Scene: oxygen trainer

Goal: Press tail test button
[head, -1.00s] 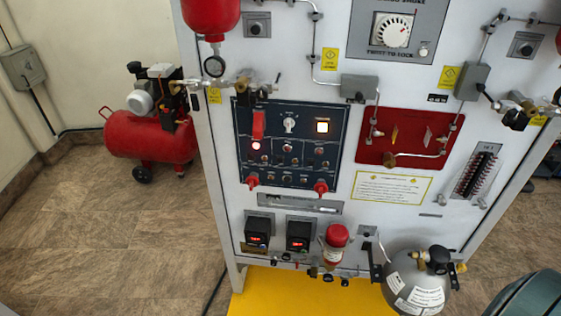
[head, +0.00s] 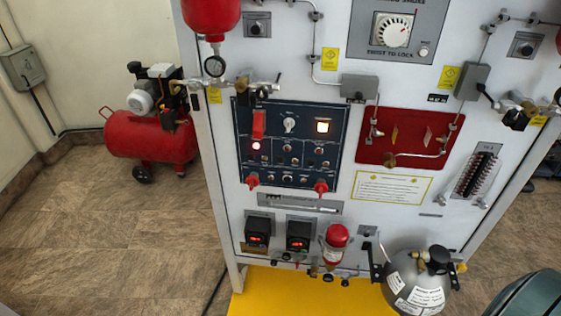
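A dark blue control panel (head: 300,108) is mounted on the white trainer board at centre left. It carries a red switch cover (head: 259,124), a white rotary knob (head: 290,125), a lit yellow-white square button (head: 323,127) and a lit red lamp (head: 256,146). Rows of small switches or buttons (head: 287,148) sit below. Two red handles (head: 252,181) (head: 321,187) are at the panel's lower edge. The labels are too small to read, so I cannot tell which control is the tail test button. Neither of my grippers is in view.
A red panel (head: 410,133) with pipes is right of the blue one. Two black displays (head: 257,238) (head: 299,241), a small red cylinder (head: 335,243) and a grey bottle (head: 415,283) are lower down. A red compressor (head: 150,137) stands at left. Floor at lower left is clear.

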